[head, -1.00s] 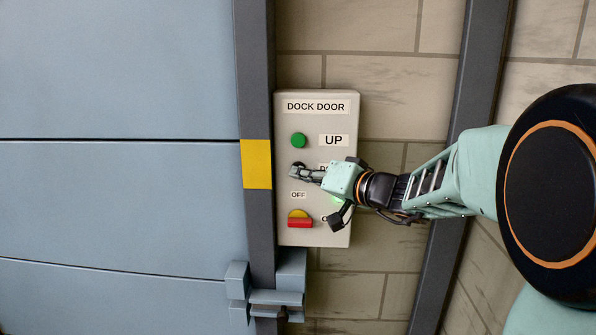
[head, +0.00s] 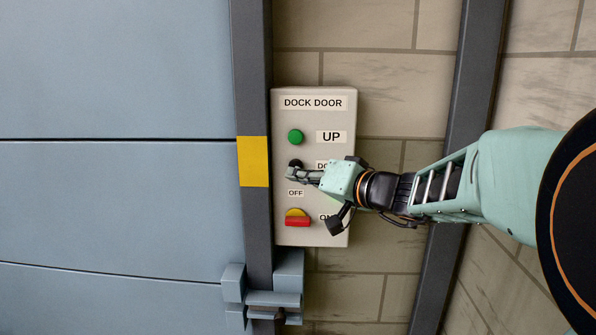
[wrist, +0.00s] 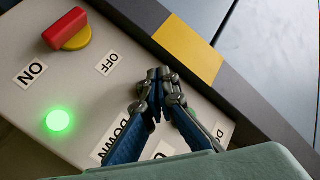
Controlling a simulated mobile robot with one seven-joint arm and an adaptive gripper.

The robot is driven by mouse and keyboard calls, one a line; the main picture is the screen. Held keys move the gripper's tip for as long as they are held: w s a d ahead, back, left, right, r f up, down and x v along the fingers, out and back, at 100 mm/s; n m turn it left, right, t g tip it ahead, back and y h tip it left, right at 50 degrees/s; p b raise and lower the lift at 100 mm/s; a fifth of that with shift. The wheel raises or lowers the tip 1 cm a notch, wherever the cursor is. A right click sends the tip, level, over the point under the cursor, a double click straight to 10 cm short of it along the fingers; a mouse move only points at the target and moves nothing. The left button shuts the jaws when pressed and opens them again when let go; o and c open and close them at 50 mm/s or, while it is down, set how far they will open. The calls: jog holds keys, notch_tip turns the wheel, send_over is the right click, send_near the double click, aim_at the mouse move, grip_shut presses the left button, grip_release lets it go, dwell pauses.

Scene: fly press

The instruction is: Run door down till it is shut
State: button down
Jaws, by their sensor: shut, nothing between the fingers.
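The dock door (head: 110,210) is a blue panelled door at the left of the head view, with two seams across it; its bottom edge is out of view. The control box (head: 337,110) is labelled DOCK DOOR. It has a green UP button (head: 296,137), a black button (head: 295,163) beside the partly covered DOWN label, and a red handle on a yellow base (head: 297,219). My gripper (head: 290,174) is shut and empty, its tips at the black button's lower edge. In the wrist view the closed fingertips (wrist: 159,75) hide the button, so contact cannot be told.
A green lamp (wrist: 59,120) glows on the box in the wrist view. A dark door post with a yellow band (head: 254,162) stands just left of the box. A blue bracket (head: 272,297) sits below. Another dark post (head: 470,110) stands behind my arm.

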jog(key=shift+s+a+r+b, duration=0.15)
jog(key=shift+s+b, duration=1)
jog(key=shift+s, duration=1.05)
jog(key=shift+w, duration=0.1)
jog(key=w+p, duration=0.2)
jog(key=p, duration=0.4)
jog(key=shift+w+r, duration=0.1)
jog(key=shift+w, duration=0.05)
jog(key=p, duration=0.3)
